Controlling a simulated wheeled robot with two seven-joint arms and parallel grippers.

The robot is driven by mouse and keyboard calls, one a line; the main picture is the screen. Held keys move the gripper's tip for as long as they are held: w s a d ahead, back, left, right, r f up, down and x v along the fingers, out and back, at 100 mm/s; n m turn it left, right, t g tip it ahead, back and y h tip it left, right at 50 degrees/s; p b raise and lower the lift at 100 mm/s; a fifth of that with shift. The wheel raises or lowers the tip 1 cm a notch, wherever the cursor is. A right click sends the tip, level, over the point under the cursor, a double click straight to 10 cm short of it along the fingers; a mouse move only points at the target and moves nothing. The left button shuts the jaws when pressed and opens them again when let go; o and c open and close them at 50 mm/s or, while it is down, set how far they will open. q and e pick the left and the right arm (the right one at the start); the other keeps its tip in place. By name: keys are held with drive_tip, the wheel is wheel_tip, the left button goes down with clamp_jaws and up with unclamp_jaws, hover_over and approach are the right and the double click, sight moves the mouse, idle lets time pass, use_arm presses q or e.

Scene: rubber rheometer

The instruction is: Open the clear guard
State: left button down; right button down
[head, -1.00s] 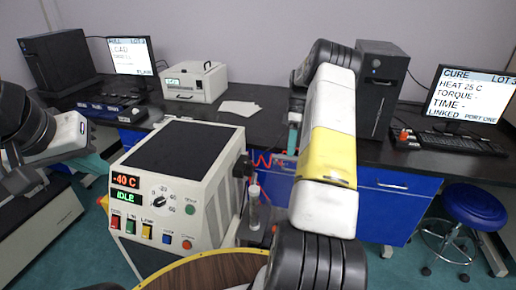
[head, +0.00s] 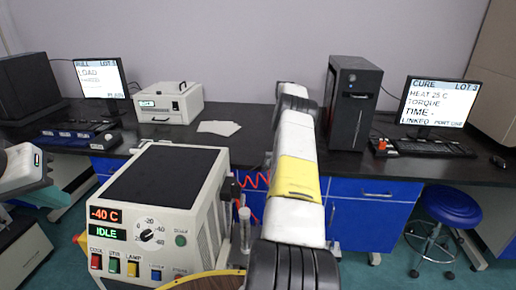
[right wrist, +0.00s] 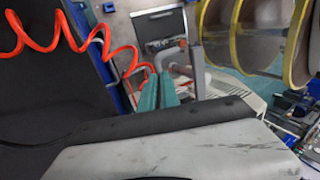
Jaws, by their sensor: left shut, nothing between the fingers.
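I cannot make out the clear guard for certain in either view. In the right wrist view a grey bent bar (right wrist: 181,52) stands just beyond my right gripper (right wrist: 159,76). Its two teal fingers are close together, and whether they hold the bar is unclear. In the head view my right arm hides that gripper. My left gripper (head: 42,196) is at the left edge, shut and empty, left of the white instrument (head: 150,215), which reads -40 C and IDLE. A clear upright tube (head: 244,228) stands at the instrument's right side.
A yellow-rimmed wooden top (head: 208,283) is at the front. Behind are a black bench (head: 250,150), a white box (head: 168,103), a tower computer (head: 352,103) and two monitors. A blue stool (head: 452,206) stands at right. A red coiled cable (right wrist: 85,37) hangs near my right gripper.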

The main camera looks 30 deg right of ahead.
drive_tip(key=f, duration=0.2)
drive_tip(key=s+f, duration=0.1)
drive_tip(key=shift+s+a+f+g, duration=0.1)
drive_tip(key=shift+f+g, duration=0.2)
drive_tip(key=shift+f, duration=0.1)
drive_tip(key=c, duration=0.7)
unclamp_jaws()
drive_tip(key=shift+r, duration=0.45)
drive_tip(key=r, duration=0.5)
drive_tip(key=shift+s+a, duration=0.15)
drive_tip(key=shift+s, duration=0.1)
drive_tip(key=c, duration=0.8)
drive_tip(key=s+a, duration=0.3)
drive_tip(key=s, duration=0.1)
drive_tip(key=s+a+r, duration=0.1)
drive_tip(key=s+a, duration=0.5)
drive_tip(key=s, duration=0.1)
drive_tip(key=shift+s+a+r, duration=0.3)
drive_tip(key=shift+a, duration=0.1)
